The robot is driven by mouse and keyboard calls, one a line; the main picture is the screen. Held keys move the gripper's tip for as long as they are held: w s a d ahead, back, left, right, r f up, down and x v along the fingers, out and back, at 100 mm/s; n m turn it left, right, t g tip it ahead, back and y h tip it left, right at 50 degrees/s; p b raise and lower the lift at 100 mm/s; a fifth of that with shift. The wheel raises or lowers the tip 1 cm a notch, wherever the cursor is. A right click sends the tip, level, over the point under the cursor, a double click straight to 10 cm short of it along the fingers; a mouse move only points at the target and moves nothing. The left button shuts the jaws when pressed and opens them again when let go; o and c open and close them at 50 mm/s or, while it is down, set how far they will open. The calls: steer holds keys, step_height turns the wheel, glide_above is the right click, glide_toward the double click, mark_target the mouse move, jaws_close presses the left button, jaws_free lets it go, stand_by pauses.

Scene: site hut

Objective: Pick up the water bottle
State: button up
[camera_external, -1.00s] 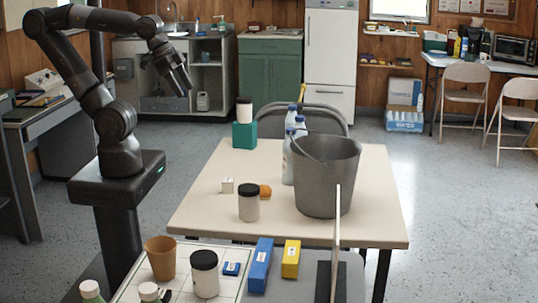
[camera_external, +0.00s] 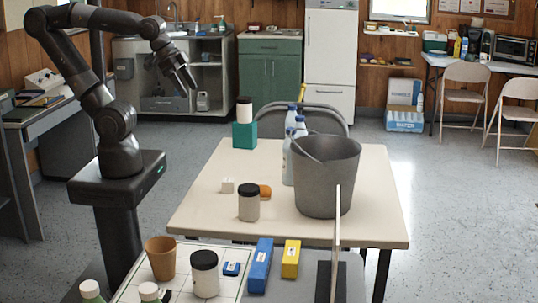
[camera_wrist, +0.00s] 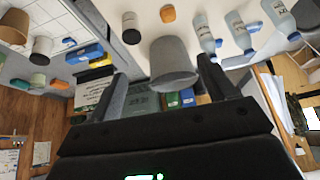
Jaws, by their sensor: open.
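Several clear water bottles with blue-white labels stand on the cream table, just behind and left of the grey bucket. The nearest water bottle (camera_external: 288,165) is partly hidden by the bucket, and the others overlap behind it. In the wrist view, bottles show at the upper right, among them one water bottle (camera_wrist: 206,34). My gripper (camera_external: 189,82) is open and empty, raised in the air left of the table and well apart from the bottles. In the wrist view my gripper (camera_wrist: 162,70) has its two fingers spread, with nothing between them.
The grey bucket (camera_external: 327,180) stands at the table's right. A teal box (camera_external: 244,136) bears another jar (camera_external: 244,109). The table's left middle is bare.

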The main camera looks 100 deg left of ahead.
steer(key=w+a+f+m+t+y, duration=0.1)
steer(key=w+a+f, duration=0.25)
steer(key=w, duration=0.35)
steer(key=w+a+f+t, duration=0.2)
steer(key=w+a+f, duration=0.15)
steer(key=w, duration=0.35)
steer(key=w+a+f+m+t+y, duration=0.1)
steer(key=w+a+f, duration=0.2)
steer(key=w+a, duration=0.25)
steer(key=w+a+f+t+h, duration=0.1)
steer(key=a+f+t+h, duration=0.2)
steer(key=f, duration=0.5)
steer(key=w+a+f+t+h, duration=0.1)
steer(key=w+f+t+h, duration=0.1)
steer(key=f+t, duration=0.45)
steer(key=w+d+f+g, duration=0.1)
steer(key=w, duration=0.9)
steer(key=shift+w+d+f, duration=0.15)
steer(key=shift+d+f, duration=0.05)
steer(key=shift+f, duration=0.2)
steer(key=shift+g, duration=0.25)
steer(key=shift+c, duration=0.5)
steer(key=c, duration=1.3)
steer(key=shift+r, duration=0.2)
